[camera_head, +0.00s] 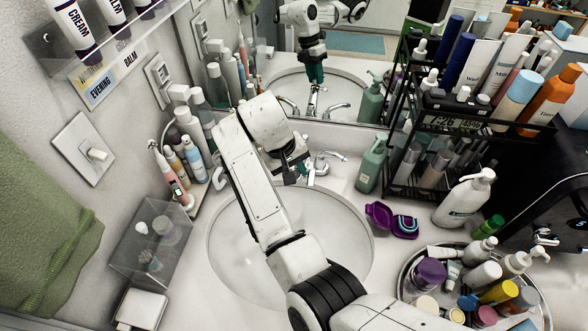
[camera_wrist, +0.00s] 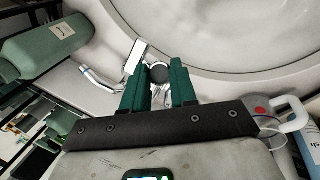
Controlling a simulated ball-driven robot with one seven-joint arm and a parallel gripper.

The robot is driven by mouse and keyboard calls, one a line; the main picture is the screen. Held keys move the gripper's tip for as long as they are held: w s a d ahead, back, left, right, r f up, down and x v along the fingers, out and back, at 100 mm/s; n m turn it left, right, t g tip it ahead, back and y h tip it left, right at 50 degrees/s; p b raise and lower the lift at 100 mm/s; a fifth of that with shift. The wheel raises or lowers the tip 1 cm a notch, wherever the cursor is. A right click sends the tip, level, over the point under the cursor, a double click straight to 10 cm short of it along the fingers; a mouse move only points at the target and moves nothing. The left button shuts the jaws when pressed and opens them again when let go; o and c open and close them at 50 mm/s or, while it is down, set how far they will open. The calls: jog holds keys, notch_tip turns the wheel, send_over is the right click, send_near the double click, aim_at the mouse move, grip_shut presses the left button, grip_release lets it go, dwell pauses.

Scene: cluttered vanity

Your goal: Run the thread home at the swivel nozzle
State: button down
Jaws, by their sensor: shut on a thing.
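My gripper (camera_head: 296,170) is over the back rim of the sink, at the faucet. In the wrist view its two green fingers (camera_wrist: 160,80) stand on either side of a small dark round piece, the swivel nozzle (camera_wrist: 158,73), and are shut on it. A bright chrome part of the faucet (camera_wrist: 137,56) rises beside the left finger. The nozzle is hidden behind my gripper in the head view. The thread itself is not visible, so I cannot tell how far it is engaged.
The sink basin (camera_head: 228,262) lies below my arm. A faucet handle (camera_head: 328,157) and a green pump bottle (camera_head: 371,165) stand to the right. A black rack (camera_head: 393,112) and a round tray (camera_head: 402,283) crowd the right side. Bottles (camera_head: 192,158) line the left wall. The mirror (camera_head: 345,75) is close behind.

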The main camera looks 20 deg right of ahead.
jog(key=m+y+p, duration=0.1)
jog(key=m, duration=0.2)
jog(key=shift+d+r, duration=0.15)
jog(key=shift+m+y, duration=0.5)
jog(key=shift+m, duration=0.4)
jog(key=shift+s+t, duration=0.1)
jog(key=shift+t, duration=0.2)
jog(key=shift+d+m+y+p, duration=0.1)
jog(key=shift+m+y+p, duration=0.4)
jog(key=shift+m, duration=0.5)
jog(key=shift+m+t, duration=0.4)
jog(key=shift+m, duration=0.2)
jog(key=shift+f+m+y, duration=0.2)
jog(key=shift+m+y, duration=0.2)
jog(key=shift+m, duration=0.3)
